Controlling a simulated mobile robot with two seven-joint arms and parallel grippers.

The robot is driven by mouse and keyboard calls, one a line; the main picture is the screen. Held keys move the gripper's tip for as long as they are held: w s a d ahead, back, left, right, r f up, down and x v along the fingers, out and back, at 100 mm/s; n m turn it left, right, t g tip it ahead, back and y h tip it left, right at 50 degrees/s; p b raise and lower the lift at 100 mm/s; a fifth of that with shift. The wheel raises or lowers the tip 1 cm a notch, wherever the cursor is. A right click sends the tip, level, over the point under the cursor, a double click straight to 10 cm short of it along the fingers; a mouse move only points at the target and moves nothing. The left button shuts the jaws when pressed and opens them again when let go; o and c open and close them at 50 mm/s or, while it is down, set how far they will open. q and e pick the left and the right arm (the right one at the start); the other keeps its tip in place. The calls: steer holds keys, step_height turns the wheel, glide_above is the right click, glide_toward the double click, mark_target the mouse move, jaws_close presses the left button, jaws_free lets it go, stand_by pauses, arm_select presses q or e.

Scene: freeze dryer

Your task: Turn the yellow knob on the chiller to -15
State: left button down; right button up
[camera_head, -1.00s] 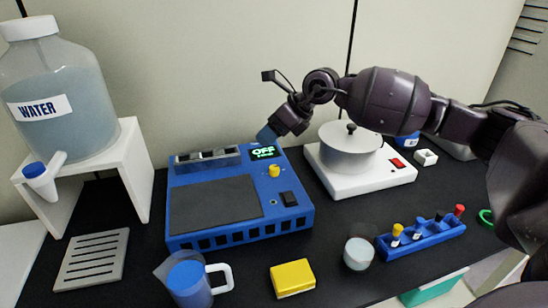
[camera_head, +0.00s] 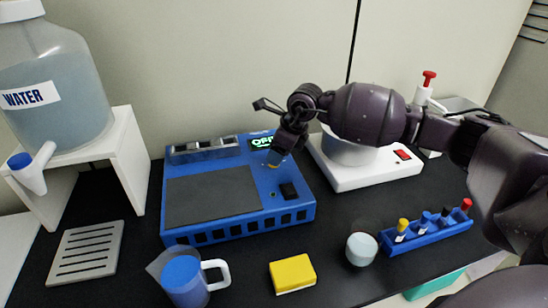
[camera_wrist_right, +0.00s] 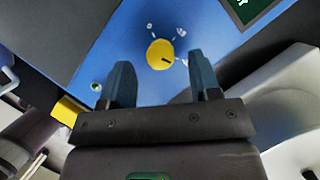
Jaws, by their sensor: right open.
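The blue chiller (camera_head: 300,214) stands on the black bench, with a lit green display (camera_head: 262,142) reading something like "OFF", partly hidden by my right gripper. The yellow knob (camera_head: 275,163) is mostly hidden behind that gripper in the head view. In the right wrist view the round yellow knob (camera_wrist_right: 160,53) shows whole, with a dark pointer mark and small white marks around it. My right gripper (camera_head: 278,155) is above the knob. In the wrist view its two fingers (camera_wrist_right: 165,82) are apart, with the knob ahead between them, not visibly touched. My left gripper is not in view.
A white hot plate with a pot (camera_head: 350,150) stands right of the chiller, under my right arm. A jug (camera_head: 184,281), yellow sponge (camera_head: 293,274), small jar (camera_head: 361,249) and blue vial rack (camera_head: 430,236) line the front. A water bottle on a white stand (camera_head: 128,160) is at left.

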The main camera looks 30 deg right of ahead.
steer(key=shift+x, duration=1.2)
steer(key=c, duration=0.9)
